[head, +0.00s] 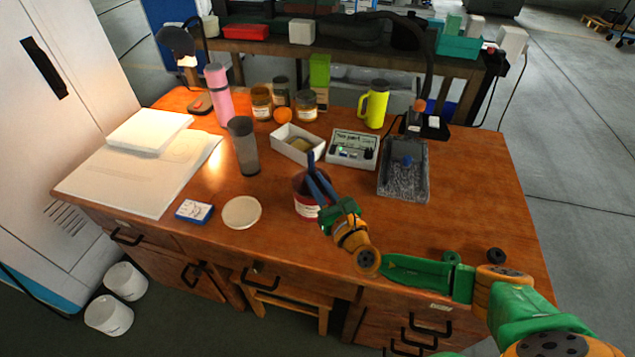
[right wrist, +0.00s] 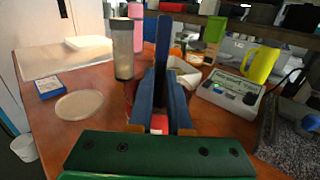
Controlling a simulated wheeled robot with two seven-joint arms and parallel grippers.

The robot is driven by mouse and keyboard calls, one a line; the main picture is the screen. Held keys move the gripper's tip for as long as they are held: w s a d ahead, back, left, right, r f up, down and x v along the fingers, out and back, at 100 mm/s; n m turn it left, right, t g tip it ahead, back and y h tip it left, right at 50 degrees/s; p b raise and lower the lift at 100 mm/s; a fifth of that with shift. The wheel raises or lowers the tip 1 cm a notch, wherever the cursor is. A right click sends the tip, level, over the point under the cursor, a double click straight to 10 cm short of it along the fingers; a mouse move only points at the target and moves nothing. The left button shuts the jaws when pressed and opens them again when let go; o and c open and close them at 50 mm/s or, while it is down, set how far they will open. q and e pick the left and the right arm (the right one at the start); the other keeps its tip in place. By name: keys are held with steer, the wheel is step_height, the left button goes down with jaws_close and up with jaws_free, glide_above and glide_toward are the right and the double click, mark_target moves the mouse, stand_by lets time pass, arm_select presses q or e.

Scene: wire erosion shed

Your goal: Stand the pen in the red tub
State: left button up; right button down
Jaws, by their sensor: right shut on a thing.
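The red tub (head: 304,207), with a pale label, stands on the brown desk near its front middle. Little of it shows in the right wrist view, behind my fingers. My right gripper (head: 318,183) reaches over the tub with its blue fingers at the tub's mouth. It is shut on the dark blue pen (head: 311,160), which stands up nearly upright between the fingers. The pen (right wrist: 163,45) also rises above the fingertips in the right wrist view. Its lower end is hidden, so I cannot tell whether it touches the tub's bottom. My left gripper is not in view.
A grey tumbler (head: 243,147), a round cream coaster (head: 242,212) and a blue box (head: 194,211) are left of the tub. Behind it are a white open box (head: 292,152) and a case (head: 353,142). A grey tray (head: 404,184) is at right. The front right desk has free room.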

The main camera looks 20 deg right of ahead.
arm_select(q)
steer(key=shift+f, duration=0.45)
arm_select(e)
steer(key=shift+f, duration=0.45)
steer(key=c, duration=0.8)
jaws_free()
steer(key=shift+o, duration=0.2)
steer(key=shift+s, duration=0.1)
